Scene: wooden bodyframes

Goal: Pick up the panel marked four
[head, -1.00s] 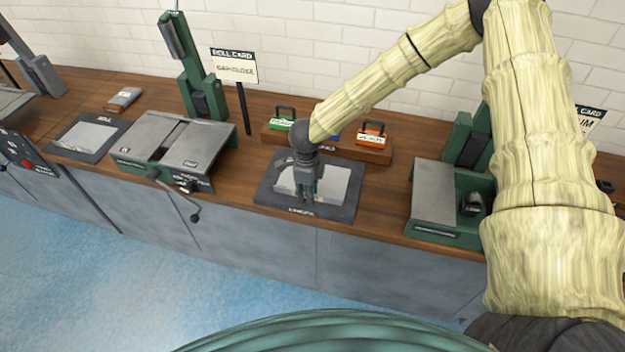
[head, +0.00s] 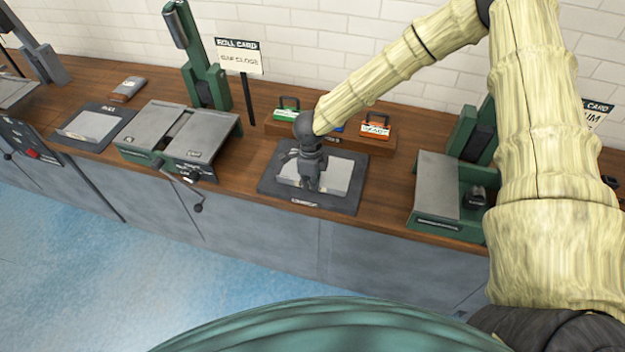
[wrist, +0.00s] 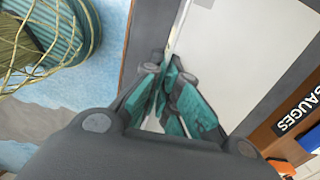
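No figure four is legible in either view. A pale flat panel (head: 338,176) lies on a dark grey mat (head: 268,184) on the bench; it fills much of the wrist view (wrist: 250,45). My gripper (head: 309,186) points down over this panel and hides its middle. In the wrist view its teal-padded fingers (wrist: 166,72) come close together at the tips. A thin pale strip (wrist: 176,28) runs up from between the tips; I cannot tell whether it is a panel edge in the grip or lies behind. The mat's front label is too small to read.
A green press (head: 438,190) stands to the right, a grey-topped green machine (head: 180,135) to the left. A roll card sign (head: 239,57) rises behind. Bare bench lies between.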

